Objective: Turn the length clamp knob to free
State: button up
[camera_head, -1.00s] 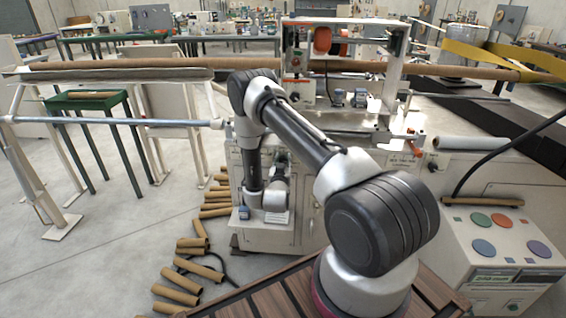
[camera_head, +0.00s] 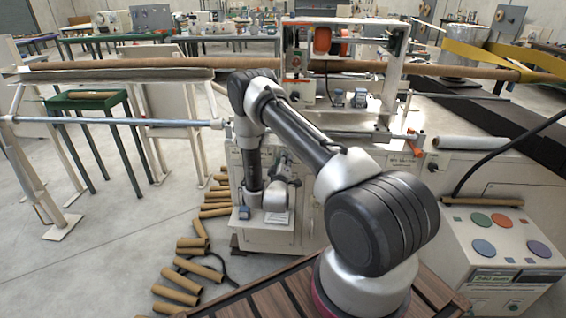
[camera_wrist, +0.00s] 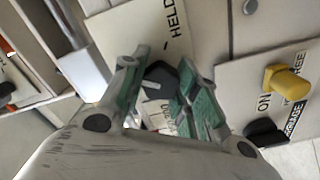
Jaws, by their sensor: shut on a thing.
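In the wrist view a dark faceted knob (camera_wrist: 159,80) stands on a pale plate (camera_wrist: 115,35) printed "HELD". A second word below it is partly covered by the fingers. My gripper (camera_wrist: 165,88) is shut on this knob, with one green-padded finger on each side. A pale pointer mark shows on the knob's face, but its exact setting is hard to read.
A yellow knob (camera_wrist: 287,81) and a black knob (camera_wrist: 264,132) sit close by on another plate (camera_wrist: 235,75) with "ON" and part of "FREE" showing. Cardboard tubes (camera_head: 180,281) lie on the floor left of the cabinet. A long rod (camera_head: 120,121) extends left from the machine.

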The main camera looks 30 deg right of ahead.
jog(key=n, duration=0.6)
jog(key=shift+f+n, duration=0.1)
jog(key=shift+n, duration=0.2)
dwell(0.5)
jog(key=o, duration=1)
jog(key=v, duration=1.2)
